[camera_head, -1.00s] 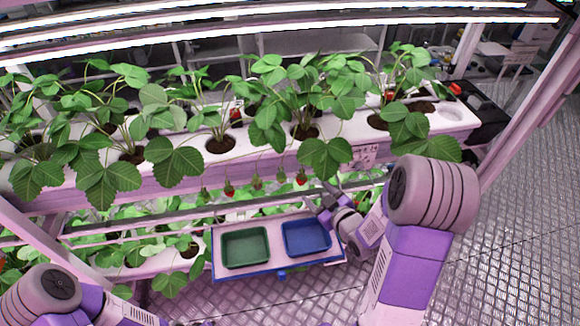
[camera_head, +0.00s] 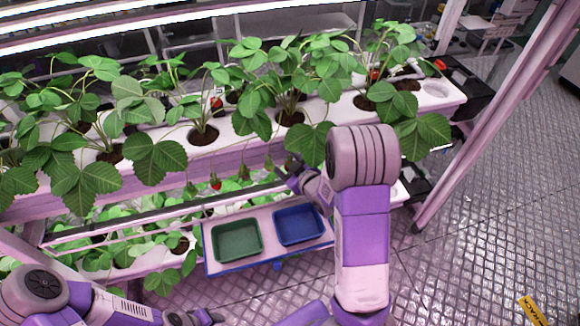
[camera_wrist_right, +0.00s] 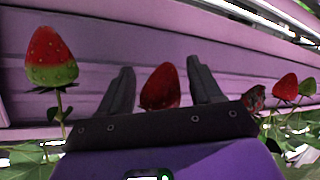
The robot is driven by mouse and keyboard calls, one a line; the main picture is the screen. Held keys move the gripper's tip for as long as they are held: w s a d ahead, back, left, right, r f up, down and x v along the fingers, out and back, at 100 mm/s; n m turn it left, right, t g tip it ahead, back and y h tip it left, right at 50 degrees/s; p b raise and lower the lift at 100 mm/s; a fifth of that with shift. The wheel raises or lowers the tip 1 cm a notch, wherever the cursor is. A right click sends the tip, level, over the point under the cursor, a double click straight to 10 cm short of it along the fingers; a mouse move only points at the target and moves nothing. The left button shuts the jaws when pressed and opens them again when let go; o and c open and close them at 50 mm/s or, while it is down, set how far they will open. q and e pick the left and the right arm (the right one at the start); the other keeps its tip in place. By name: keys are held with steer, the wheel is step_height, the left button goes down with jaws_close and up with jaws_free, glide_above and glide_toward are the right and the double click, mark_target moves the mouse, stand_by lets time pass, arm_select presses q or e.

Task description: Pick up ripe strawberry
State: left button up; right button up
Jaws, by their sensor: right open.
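In the right wrist view, a fully red strawberry (camera_wrist_right: 160,88) sits between the two dark fingers of my right gripper (camera_wrist_right: 160,64). The fingers are apart on either side of it; I cannot tell whether either touches it. A half-red, half-green strawberry (camera_wrist_right: 51,58) is left of the gripper, and another red one (camera_wrist_right: 286,87) is to the right. In the head view, my right gripper (camera_head: 293,172) is at the hanging berry row, above the blue tray. A red berry (camera_head: 215,184) hangs to its left. My left gripper (camera_head: 200,317) is low at the bottom edge, its fingers unclear.
A green tray (camera_head: 237,239) and a blue tray (camera_head: 298,225) sit on a shelf (camera_head: 212,268) below the berries. The white planter trough (camera_head: 230,152) runs above with leafy plants. A rack post (camera_head: 485,120) stands right.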

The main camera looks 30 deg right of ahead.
steer(key=c, duration=0.7)
steer(key=shift+r, duration=0.15)
